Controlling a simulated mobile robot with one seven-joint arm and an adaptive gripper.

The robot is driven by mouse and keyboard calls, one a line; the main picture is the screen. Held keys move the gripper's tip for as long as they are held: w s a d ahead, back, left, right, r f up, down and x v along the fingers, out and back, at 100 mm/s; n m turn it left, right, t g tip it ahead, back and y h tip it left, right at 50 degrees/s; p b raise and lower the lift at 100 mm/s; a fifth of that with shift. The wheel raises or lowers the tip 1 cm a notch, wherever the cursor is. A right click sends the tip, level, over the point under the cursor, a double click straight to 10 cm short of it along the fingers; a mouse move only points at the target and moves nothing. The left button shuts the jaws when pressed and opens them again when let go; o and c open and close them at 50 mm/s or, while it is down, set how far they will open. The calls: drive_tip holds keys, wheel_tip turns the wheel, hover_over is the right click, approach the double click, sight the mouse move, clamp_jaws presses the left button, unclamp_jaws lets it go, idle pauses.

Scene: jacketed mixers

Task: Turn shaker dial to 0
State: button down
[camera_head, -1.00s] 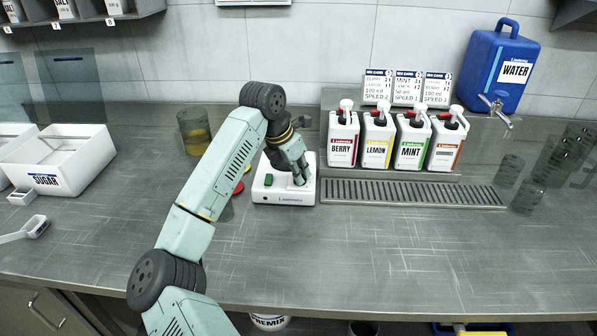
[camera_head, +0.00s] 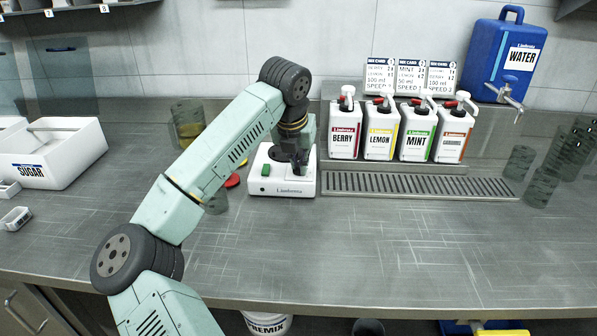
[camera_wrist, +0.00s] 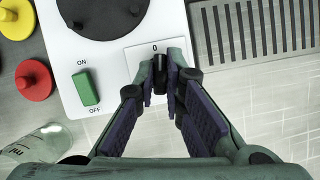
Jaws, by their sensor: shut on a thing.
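The white shaker (camera_head: 283,186) stands on the steel counter in front of the wall. In the wrist view its black dial (camera_wrist: 160,73) sits on a square plate just below a "0" mark. My gripper (camera_wrist: 161,80) is over the dial from above, with its fingers closed around the dial. The dial's pointer and any other numbers are hidden by the fingers. The green ON/OFF switch (camera_wrist: 86,87) is left of the dial, and the round black platform (camera_wrist: 103,12) is above it in the wrist view.
A drip grate (camera_head: 415,186) and several pump bottles (camera_head: 345,128) stand to the right. A sugar bin (camera_head: 75,160) is far left. The front counter is clear.

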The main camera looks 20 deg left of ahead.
drive_tip(key=shift+n+y+b, duration=0.4)
drive_tip(key=shift+n+b, duration=0.5)
drive_tip(key=shift+n, duration=0.2)
drive_tip(key=c, duration=1.7)
unclamp_jaws()
drive_tip(key=v, duration=1.2)
drive_tip(key=shift+w+d+r, duration=0.1)
drive_tip(key=shift+w, duration=0.05)
